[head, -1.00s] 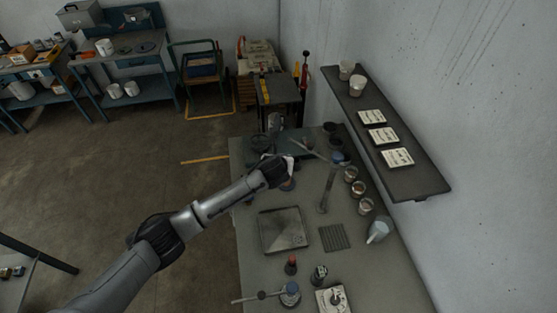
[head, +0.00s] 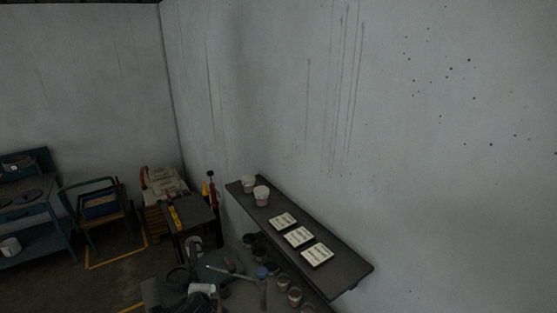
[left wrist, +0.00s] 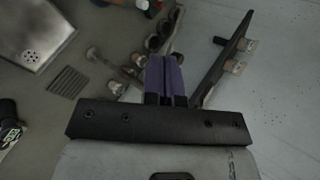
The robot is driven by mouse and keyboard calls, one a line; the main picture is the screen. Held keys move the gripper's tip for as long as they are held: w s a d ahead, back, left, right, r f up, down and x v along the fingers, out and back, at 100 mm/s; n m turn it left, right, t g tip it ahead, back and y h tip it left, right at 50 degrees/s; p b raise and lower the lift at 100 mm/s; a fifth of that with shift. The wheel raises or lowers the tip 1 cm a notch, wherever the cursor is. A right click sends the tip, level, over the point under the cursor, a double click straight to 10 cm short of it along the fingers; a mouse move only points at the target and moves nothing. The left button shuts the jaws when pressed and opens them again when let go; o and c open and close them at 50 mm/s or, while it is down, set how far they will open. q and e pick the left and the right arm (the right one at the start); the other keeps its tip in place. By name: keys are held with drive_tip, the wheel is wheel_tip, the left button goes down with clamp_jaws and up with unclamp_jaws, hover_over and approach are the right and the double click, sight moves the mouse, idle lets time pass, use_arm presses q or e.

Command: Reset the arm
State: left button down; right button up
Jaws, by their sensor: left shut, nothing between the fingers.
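My left gripper (left wrist: 166,78) shows in the left wrist view with its two purple fingers together and nothing between them. It is over the workbench (left wrist: 90,55), beside the wall shelf (left wrist: 228,58). I cannot clearly make out its fingers in the head view, where the lower edge cuts off most of the bench. My right gripper is in neither view.
The wall shelf (head: 345,277) holds two white cups (head: 262,195) and three labelled cards (head: 299,236). Several jars (head: 295,295) stand below it. A metal tray (left wrist: 35,30) and a dark grille (left wrist: 69,82) lie on the bench.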

use_arm(q)
drive_tip(key=s+d+r+n+t+h, duration=0.1)
drive_tip(key=s+d+r+n+t, duration=0.2)
drive_tip(key=r+n, duration=0.6)
drive_tip(key=s+d+r+n+g+h, duration=0.1)
drive_tip(key=s+r+n+h, duration=0.15)
drive_tip(key=s, duration=0.75)
drive_tip(key=s+a+f+n+g, duration=0.1)
drive_tip(key=s+f+g, duration=0.1)
drive_tip(key=s+f, duration=0.5)
drive_tip(key=s+a+f+n+g, duration=0.1)
drive_tip(key=s+f+g, duration=0.2)
drive_tip(key=s+f, duration=0.4)
drive_tip(key=s+a+f+n+g, duration=0.2)
drive_tip(key=s+f, duration=0.6)
drive_tip(key=s, duration=0.9)
drive_tip(key=shift+s+g, duration=0.15)
drive_tip(key=shift+g, duration=0.25)
